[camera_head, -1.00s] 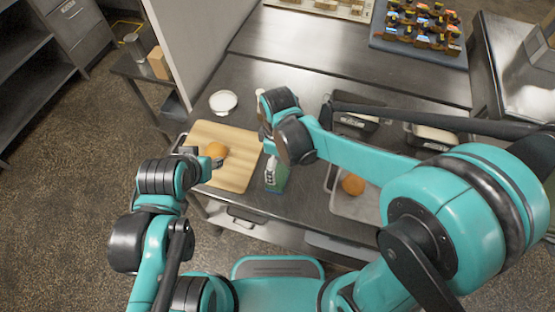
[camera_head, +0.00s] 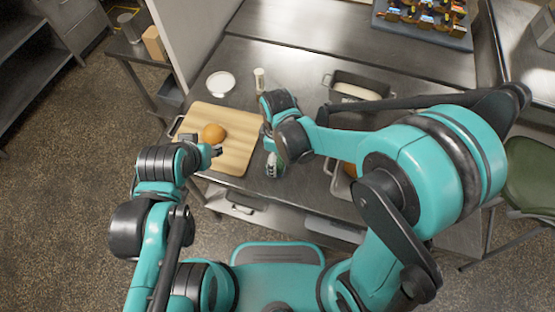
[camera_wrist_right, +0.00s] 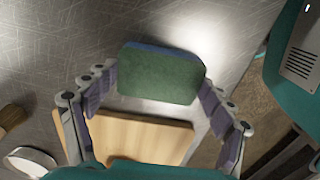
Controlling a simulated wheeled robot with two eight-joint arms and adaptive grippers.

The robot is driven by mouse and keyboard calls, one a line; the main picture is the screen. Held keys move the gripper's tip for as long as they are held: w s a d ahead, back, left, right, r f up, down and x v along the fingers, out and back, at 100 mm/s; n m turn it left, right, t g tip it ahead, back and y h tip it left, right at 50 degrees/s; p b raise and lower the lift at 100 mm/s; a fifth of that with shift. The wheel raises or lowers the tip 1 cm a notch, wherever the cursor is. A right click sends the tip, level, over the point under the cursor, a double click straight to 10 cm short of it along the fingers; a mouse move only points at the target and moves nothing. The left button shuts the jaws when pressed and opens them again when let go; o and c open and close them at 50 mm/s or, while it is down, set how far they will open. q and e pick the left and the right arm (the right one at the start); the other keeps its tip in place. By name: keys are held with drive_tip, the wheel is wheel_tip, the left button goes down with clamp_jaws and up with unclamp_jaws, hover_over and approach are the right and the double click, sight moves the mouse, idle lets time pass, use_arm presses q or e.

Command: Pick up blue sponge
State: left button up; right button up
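The blue sponge (camera_wrist_right: 160,75) shows in the right wrist view as a block with a dark green face and a thin blue edge along the top. My right gripper (camera_wrist_right: 158,88) is open, its two fingers spread to either side of the sponge, near its left and right ends. I cannot tell whether the fingers touch it. In the head view my right gripper (camera_head: 273,160) is over the counter, right of the cutting board, and the sponge is not clearly visible there. My left gripper (camera_head: 216,151) is by the cutting board; its finger opening is unclear.
A wooden cutting board (camera_head: 233,155) carries an orange-brown bun (camera_head: 212,133). Bare metal counter (camera_head: 300,80) lies between shaker and pan.

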sight(278, 159)
drive_tip(key=shift+c, duration=0.3)
wheel_tip(278, 159, up, 5)
drive_tip(key=shift+f+p, duration=0.1)
drive_tip(key=shift+p, duration=1.05)
drive_tip(key=s+d+r+p, duration=0.3)
drive_tip(key=s+d+r, duration=0.2)
drive_tip(key=d, duration=0.5)
drive_tip(key=shift+s+r, duration=0.4)
drive_tip(key=shift+r, duration=0.2)
drive_tip(key=shift+o, duration=0.3)
